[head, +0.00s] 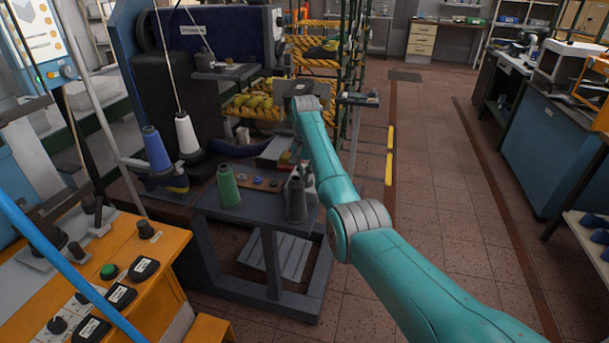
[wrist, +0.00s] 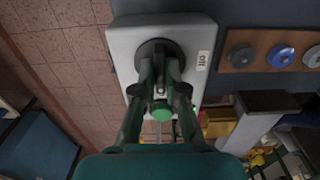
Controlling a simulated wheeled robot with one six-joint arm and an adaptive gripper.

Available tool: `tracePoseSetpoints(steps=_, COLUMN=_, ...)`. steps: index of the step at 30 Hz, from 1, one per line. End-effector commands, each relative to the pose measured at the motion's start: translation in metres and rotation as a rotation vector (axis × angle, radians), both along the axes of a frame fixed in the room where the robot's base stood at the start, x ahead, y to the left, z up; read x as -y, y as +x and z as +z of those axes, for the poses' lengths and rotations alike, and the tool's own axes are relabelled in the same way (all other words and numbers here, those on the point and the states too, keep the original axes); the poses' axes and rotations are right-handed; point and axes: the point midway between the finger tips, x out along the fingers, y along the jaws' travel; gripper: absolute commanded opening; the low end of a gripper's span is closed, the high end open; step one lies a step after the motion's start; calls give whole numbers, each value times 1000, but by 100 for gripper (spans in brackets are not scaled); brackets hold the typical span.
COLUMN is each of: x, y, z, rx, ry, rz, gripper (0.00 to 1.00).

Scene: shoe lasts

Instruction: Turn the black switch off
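The black switch (wrist: 146,50) is a round black knob on a pale grey box (wrist: 118,36). A white label reading "off" (wrist: 202,60) sits to the right of the knob. My gripper (wrist: 163,65) is over the switch in the wrist view, with its two dark fingertips at either side of the knob's handle. The fingers cover much of the knob, so its angle and whether they press on it are unclear. A green round button (wrist: 162,110) shows between the fingers. In the head view my arm hides the switch and the fingers.
A brown panel with grey and blue buttons (wrist: 281,56) is beside the box. In the head view, green (head: 228,187) and dark grey (head: 296,199) thread cones stand on the grey bench. An orange control desk (head: 150,262) is at left. The tiled floor at right is clear.

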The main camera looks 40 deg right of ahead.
Motion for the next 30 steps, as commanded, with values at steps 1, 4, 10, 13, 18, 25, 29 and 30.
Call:
tracePoseSetpoints(steps=1, x=0, y=0, z=0, rx=0, ry=0, rz=0, gripper=0)
tracePoseSetpoints(steps=4, x=0, y=0, z=0, rx=0, ry=0, rz=0, gripper=0)
tracePoseSetpoints(steps=10, x=0, y=0, z=0, rx=0, ry=0, rz=23, gripper=0)
tracePoseSetpoints(steps=13, x=0, y=0, z=0, rx=0, ry=0, rz=58, gripper=0)
tracePoseSetpoints(steps=18, x=0, y=0, z=0, rx=0, ry=0, rz=160, gripper=0)
tracePoseSetpoints(steps=25, x=0, y=0, z=0, rx=0, ry=0, rz=365, gripper=0)
tracePoseSetpoints(steps=29, x=0, y=0, z=0, rx=0, ry=0, rz=489, gripper=0)
tracePoseSetpoints(steps=30, x=0, y=0, z=0, rx=0, ry=0, rz=527, gripper=0)
